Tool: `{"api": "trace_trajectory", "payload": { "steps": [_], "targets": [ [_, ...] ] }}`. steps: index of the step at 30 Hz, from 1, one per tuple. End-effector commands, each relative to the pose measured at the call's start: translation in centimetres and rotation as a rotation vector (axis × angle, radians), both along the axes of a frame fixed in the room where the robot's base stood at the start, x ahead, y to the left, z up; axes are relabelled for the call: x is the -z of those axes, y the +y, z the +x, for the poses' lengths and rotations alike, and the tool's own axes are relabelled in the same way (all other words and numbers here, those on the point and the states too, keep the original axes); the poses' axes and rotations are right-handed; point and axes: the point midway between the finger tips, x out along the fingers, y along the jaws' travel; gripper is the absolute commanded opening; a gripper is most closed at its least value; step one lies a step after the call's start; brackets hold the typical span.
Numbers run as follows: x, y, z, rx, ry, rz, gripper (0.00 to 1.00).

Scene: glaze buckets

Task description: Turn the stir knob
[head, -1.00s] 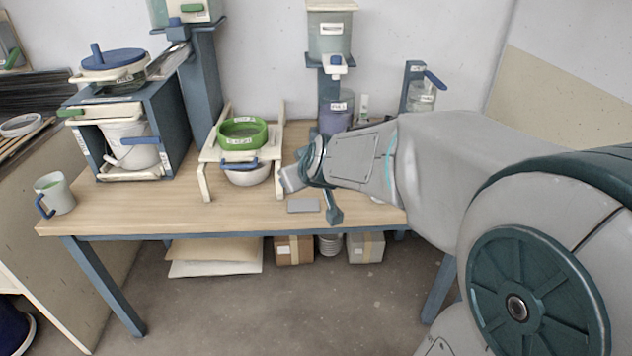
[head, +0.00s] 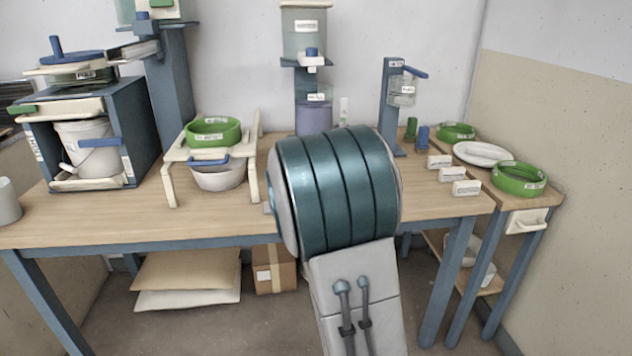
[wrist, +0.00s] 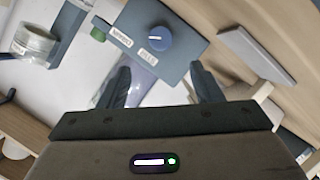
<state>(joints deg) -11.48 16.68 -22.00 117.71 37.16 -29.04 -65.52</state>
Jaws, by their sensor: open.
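In the wrist view a round blue knob (wrist: 154,38) with a white line across its face sits on a blue-grey panel (wrist: 182,25). Two white labels lie beside the knob on the panel. My gripper (wrist: 160,68) is open and empty. Its two dark fingers are spread, and the knob shows between and beyond their tips, apart from both. In the head view my arm covers the middle of the table, and I can make out neither the knob nor my gripper there.
On the wooden table (head: 100,218), a stand with a green ring (head: 212,139) is left of my arm. A dispenser (head: 303,38) stands behind it. White blocks (head: 452,174) and another green ring (head: 519,181) are at the right. A grey slab (wrist: 255,52) lies near the panel.

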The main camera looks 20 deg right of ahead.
Motion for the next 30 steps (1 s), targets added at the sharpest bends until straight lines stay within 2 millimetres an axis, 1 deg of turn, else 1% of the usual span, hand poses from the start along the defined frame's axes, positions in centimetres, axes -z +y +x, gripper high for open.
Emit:
{"api": "trace_trajectory", "payload": {
  "steps": [1,9,15,21,30],
  "targets": [
    [0.6,-0.6,0.9,0.002,0.001,-0.001,0.59],
    [2.2,-3.2,5.5,0.001,0.002,0.001,0.59],
    [2.9,-4.6,8.0,0.000,0.001,0.002,0.59],
    [3.3,-5.2,9.2,0.000,0.001,0.002,0.59],
    [3.3,-5.3,9.4,-0.001,0.001,0.003,0.59]
  ]
}}
